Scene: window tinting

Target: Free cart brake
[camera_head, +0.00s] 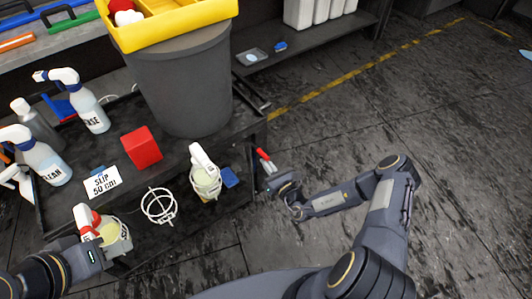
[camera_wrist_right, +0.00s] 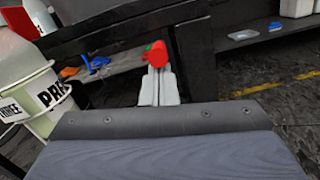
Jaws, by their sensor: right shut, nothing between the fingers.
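The cart (camera_head: 250,150) is dark and stands in the middle left of the head view. A small red part (camera_head: 261,153), which looks like the brake lever, is at its right side. It also shows in the right wrist view as a red knob (camera_wrist_right: 156,54) with a green spot. My right gripper (camera_head: 269,166) is shut, its pale fingertips (camera_wrist_right: 157,86) right at the red part with nothing between them. I cannot tell whether they touch it. My left gripper (camera_head: 100,250) is beside a spray bottle with a red and white head (camera_head: 86,222); its fingers are hidden.
A grey bin (camera_head: 185,85) with a yellow tray (camera_head: 180,22) stands on the cart. Spray bottles (camera_head: 90,108), a red block (camera_head: 141,148), a "SLIP" card (camera_head: 102,182) and a white wire holder (camera_head: 159,205) are around it. The floor to the right (camera_head: 450,130) is clear.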

